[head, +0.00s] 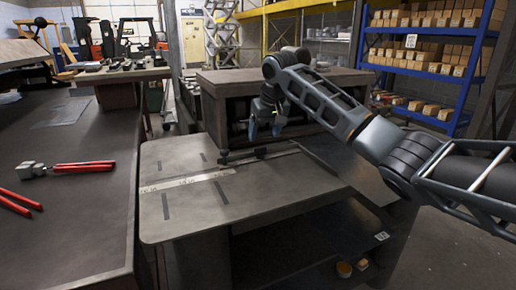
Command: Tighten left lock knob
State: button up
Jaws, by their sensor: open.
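The forming machine (262,82) stands in the middle of the head view, with a flat metal table (250,208) in front of it. A thin bar (290,152) lies along the table's back edge. A small dark knob-like part (224,156) sits at the bar's left end, and another dark part (261,153) lies on the bar to its right. Which of these is the left lock knob is hard to tell at this size. My gripper (264,128) points down above and behind the bar, close to the machine's front. Its fingers are apart, and I see nothing between them.
A dark workbench (75,215) on the left holds red-handled tools (84,167). A measuring strip (188,181) lies on the metal table. Blue shelves (436,68) with boxes stand at the back right. The front of the metal table is clear.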

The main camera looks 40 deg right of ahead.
aim_at(261, 148)
jog(key=shift+x, duration=3.15)
jog(key=c, duration=1.1)
jog(key=shift+o, duration=0.2)
jog(key=shift+a+r+m+p, duration=0.2)
jog(key=shift+r+m+p, duration=0.2)
jog(key=shift+p, duration=0.85)
jog(key=shift+d+f+m+h+p, duration=0.15)
jog(key=shift+f+m+h+p, duration=0.2)
jog(key=shift+m+p, duration=0.1)
jog(key=o, duration=1.1)
jog(key=shift+c, duration=0.2)
